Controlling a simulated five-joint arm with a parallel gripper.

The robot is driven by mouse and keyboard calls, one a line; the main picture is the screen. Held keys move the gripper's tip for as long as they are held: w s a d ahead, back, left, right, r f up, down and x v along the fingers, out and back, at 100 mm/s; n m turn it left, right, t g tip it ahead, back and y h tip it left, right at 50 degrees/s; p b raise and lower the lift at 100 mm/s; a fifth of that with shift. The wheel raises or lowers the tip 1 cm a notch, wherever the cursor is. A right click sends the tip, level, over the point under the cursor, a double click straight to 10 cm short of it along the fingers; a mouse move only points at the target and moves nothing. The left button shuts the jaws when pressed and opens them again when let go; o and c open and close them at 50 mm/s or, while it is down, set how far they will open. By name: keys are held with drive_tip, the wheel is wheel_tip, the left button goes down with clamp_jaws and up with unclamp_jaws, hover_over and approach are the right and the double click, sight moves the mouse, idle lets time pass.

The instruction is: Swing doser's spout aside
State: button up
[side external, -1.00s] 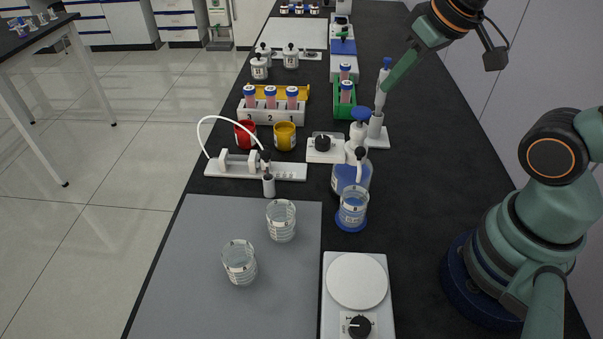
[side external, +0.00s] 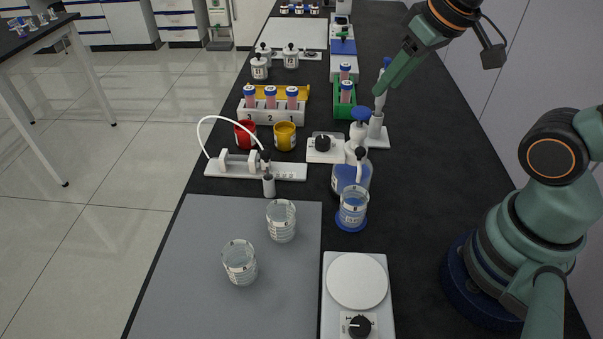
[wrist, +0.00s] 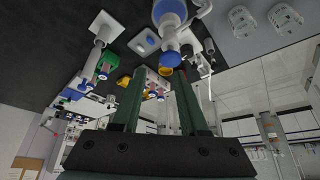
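The doser (side external: 350,178) is a clear bottle of blue liquid with a white neck and a blue pump head (side external: 361,114). Its white spout (side external: 359,165) points down over a glass beaker (side external: 353,207) on a blue round base. In the wrist view the doser's blue head (wrist: 170,58) shows just beyond the fingertips. My gripper (side external: 379,94) is above and behind the doser, beside the pipette stand, touching nothing I can make out. In the wrist view my gripper (wrist: 159,72) has its two green fingers apart with nothing between them.
A pipette stand (side external: 377,128) and a green tube rack (side external: 345,108) stand close to the gripper. A knobbed white device (side external: 325,147) is left of the doser. A syringe pump (side external: 255,168), two beakers on a grey mat (side external: 190,270) and a hotplate (side external: 357,280) are nearer the camera.

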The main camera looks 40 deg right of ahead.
drive_tip(key=a+m+g, duration=0.1)
drive_tip(key=a, duration=0.1)
drive_tip(key=a+f+m+g, duration=0.1)
drive_tip(key=a+g, duration=0.1)
drive_tip(key=a+f+g, duration=0.1)
drive_tip(key=g, duration=0.1)
drive_tip(key=shift+a+f+m, duration=0.25)
drive_tip(key=shift+a+m, duration=0.15)
drive_tip(key=shift+f, duration=4.35)
drive_tip(key=shift+d, duration=0.25)
drive_tip(key=shift+s+d, duration=0.1)
drive_tip(key=shift+s+d, duration=0.5)
drive_tip(key=shift+d, duration=0.3)
